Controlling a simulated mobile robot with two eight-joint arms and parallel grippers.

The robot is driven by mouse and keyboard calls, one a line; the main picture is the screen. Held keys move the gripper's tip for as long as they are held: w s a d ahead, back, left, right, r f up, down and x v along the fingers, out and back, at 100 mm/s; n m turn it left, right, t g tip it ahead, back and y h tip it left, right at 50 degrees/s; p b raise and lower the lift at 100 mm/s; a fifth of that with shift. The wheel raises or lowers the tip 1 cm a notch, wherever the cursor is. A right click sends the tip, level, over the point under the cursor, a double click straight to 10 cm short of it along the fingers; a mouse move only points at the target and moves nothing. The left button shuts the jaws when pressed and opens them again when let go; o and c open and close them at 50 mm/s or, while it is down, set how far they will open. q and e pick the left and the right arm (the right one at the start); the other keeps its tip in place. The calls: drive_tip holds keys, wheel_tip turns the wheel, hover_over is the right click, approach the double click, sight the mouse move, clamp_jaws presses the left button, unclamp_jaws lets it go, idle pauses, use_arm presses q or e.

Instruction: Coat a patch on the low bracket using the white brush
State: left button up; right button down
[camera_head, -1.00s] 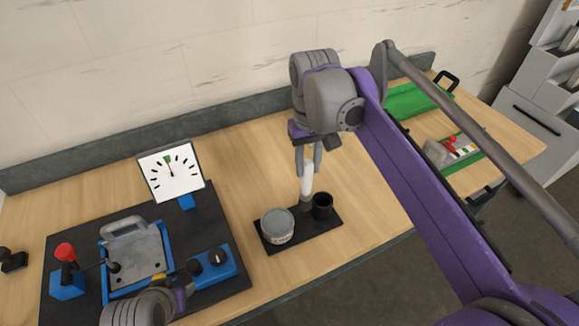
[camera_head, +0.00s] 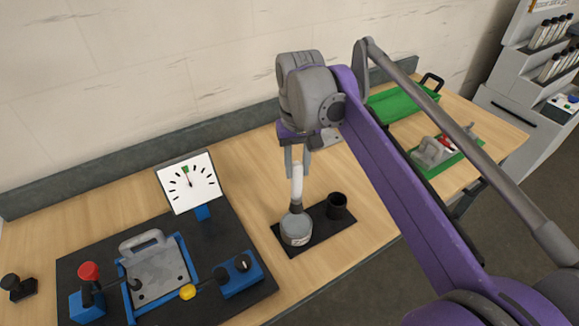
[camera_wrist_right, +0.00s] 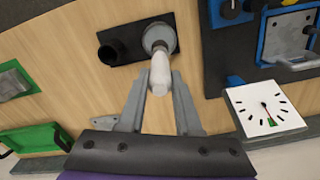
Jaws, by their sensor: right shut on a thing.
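My right gripper (camera_head: 297,172) is shut on the white brush (camera_head: 297,188) by its handle and holds it upright, tip down. The brush's dark lower end is at the open top of a grey tin (camera_head: 296,231); whether the bristles are inside cannot be told. In the right wrist view the brush (camera_wrist_right: 160,75) points at the tin (camera_wrist_right: 158,36). A grey bracket-like part with a handle (camera_head: 155,272) lies in a blue frame at the left. Another grey part (camera_head: 431,152) lies on a green tray at the right. Which is the low bracket is unclear. My left gripper is not in view.
A black cup (camera_head: 337,207) stands beside the tin on a black base plate (camera_head: 320,233). A white dial (camera_head: 188,184), a red-knobbed lever (camera_head: 88,272) and a blue control box (camera_head: 241,275) stand at the left. A green tray (camera_head: 458,160) is at the right.

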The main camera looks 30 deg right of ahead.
sight(297, 187)
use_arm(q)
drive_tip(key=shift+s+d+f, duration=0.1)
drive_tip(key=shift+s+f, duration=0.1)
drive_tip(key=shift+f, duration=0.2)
use_arm(e)
drive_tip(key=shift+d+f, duration=0.1)
drive_tip(key=shift+f, duration=0.45)
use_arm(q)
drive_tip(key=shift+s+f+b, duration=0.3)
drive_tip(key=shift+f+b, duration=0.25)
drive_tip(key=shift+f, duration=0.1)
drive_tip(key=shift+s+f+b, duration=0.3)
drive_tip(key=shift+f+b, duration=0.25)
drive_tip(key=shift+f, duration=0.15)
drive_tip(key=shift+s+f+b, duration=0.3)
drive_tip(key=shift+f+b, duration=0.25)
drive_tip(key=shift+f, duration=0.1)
use_arm(e)
drive_tip(key=shift+s+f, duration=0.1)
drive_tip(key=shift+f, duration=2.35)
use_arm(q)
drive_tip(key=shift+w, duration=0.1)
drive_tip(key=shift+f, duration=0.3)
use_arm(e)
drive_tip(key=shift+f, duration=0.5)
drive_tip(key=shift+f, duration=0.1)
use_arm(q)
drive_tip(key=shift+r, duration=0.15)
